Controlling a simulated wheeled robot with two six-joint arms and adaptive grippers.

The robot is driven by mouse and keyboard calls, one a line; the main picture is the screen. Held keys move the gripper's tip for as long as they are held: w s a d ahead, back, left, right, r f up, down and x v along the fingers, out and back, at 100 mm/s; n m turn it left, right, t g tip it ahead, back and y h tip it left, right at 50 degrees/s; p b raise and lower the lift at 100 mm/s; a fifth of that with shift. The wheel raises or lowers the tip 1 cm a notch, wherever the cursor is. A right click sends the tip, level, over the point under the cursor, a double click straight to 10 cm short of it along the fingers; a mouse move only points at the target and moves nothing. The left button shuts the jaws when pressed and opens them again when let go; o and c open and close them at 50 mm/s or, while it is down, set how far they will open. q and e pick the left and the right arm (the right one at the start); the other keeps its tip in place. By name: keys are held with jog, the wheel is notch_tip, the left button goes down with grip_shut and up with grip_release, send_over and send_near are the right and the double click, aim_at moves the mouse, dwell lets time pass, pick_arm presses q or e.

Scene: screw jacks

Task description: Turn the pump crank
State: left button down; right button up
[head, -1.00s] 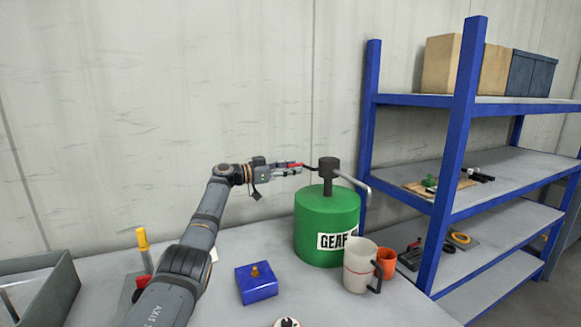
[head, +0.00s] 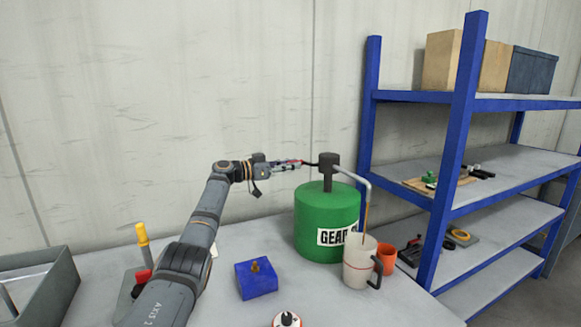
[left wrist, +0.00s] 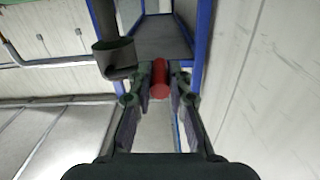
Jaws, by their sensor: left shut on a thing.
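The black pump head (head: 329,160) stands on top of a green drum (head: 318,225) whose label starts with "GEA". Its grey spout (head: 355,176) bends down over a pale jug (head: 357,265), and a thin brown stream (head: 365,215) runs from it into the jug. My left gripper (head: 296,163) is at the left of the pump head, shut on the red crank handle. In the left wrist view the red handle (left wrist: 160,80) lies between the two fingers (left wrist: 159,92). The crank's dark arm (head: 311,164) runs level from the handle to the pump head. My right gripper is out of view.
An orange cup (head: 386,258) stands right beside the jug. A blue block with a brass knob (head: 256,280) and a red-and-white round thing (head: 287,319) are in front. A grey bin (head: 62,285) is at left. Blue shelving (head: 460,130) rises at right.

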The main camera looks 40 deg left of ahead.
pick_arm(q)
jog(key=shift+s+d+f+n+b, duration=0.2)
jog(key=shift+f+n+b, duration=0.45)
jog(key=shift+n+b, duration=0.45)
jog(key=shift+s+d+f+n+b, duration=0.1)
jog(key=shift+d+f+n+b, duration=0.4)
jog(key=shift+n+b, duration=0.6)
jog(key=shift+s+d+f+n+b, duration=0.1)
jog(key=shift+s+f+n+b, duration=0.05)
jog(key=shift+f+n+b, duration=0.8)
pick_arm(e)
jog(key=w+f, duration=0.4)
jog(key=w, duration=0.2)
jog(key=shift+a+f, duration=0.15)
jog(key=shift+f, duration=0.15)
pick_arm(q)
jog(key=shift+r, duration=0.2)
jog(key=c, duration=1.3)
grip_release()
jog(key=shift+o, duration=0.2)
jog(key=v, duration=1.2)
